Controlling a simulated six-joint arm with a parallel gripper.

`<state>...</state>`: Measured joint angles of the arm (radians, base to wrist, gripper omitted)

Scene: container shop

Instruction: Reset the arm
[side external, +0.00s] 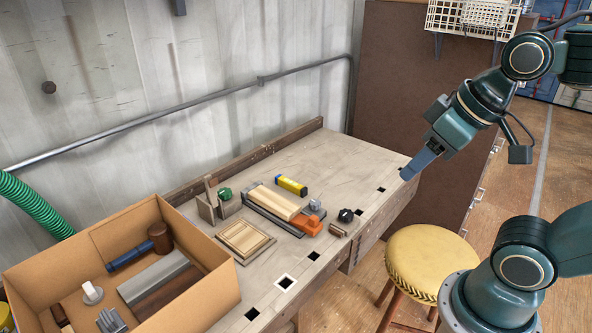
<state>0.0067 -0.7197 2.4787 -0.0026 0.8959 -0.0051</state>
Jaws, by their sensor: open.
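My gripper (412,169) is in the side external view, at the upper right. It hangs in the air near the right end of the workbench (345,153), pointing down and to the left. It is open and holds nothing that I can see. The gap between its fingers does not show clearly from this side. The objects on the bench stand well to the left of it and apart from it.
On the bench are a wooden block (275,201), a yellow item (291,185), an orange tool (308,225) and a wooden frame (242,240). A cardboard box (205,297) with tools stands front left. A yellow stool (432,262) and brown cabinet (395,90) are nearby.

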